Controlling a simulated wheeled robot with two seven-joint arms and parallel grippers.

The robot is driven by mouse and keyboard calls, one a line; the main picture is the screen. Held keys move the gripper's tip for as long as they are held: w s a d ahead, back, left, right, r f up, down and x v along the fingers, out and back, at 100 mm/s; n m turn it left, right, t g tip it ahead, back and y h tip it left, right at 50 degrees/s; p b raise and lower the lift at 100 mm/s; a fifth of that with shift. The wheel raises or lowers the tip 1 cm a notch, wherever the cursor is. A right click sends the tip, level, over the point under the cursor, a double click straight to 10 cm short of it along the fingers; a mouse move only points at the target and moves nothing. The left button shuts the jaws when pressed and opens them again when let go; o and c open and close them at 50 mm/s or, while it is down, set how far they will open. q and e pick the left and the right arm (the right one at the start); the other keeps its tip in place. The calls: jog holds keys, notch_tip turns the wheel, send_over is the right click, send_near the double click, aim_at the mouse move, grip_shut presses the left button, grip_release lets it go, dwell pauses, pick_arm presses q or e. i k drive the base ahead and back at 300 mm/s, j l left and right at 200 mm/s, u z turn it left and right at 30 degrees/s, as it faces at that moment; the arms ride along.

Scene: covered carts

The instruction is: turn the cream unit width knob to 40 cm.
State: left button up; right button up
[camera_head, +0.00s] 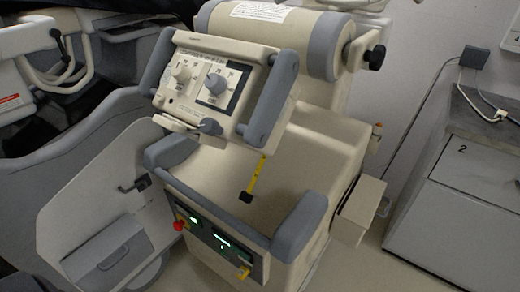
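The cream unit (322,140) stands in the middle of the head view, its tilted control panel (190,104) facing forward-left. The panel has two knobs with printed scales: a light cream knob (182,75) on the left and a grey knob (216,84) on a dark-bordered plate on the right. The lettering is too small to tell which is the width knob or what value either points to. Neither of my grippers is in view, and nothing touches the knobs.
Grey handles flank the panel; the right one (268,95) stands out. A small lever (210,126) sits below the panel. Lower down are a grey bumper rail (299,225) and a red button (179,225). A grey cabinet (470,190) stands right, another pale unit (30,55) left.

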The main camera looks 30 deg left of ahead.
aim_at(182, 73)
jog(key=u, duration=1.5)
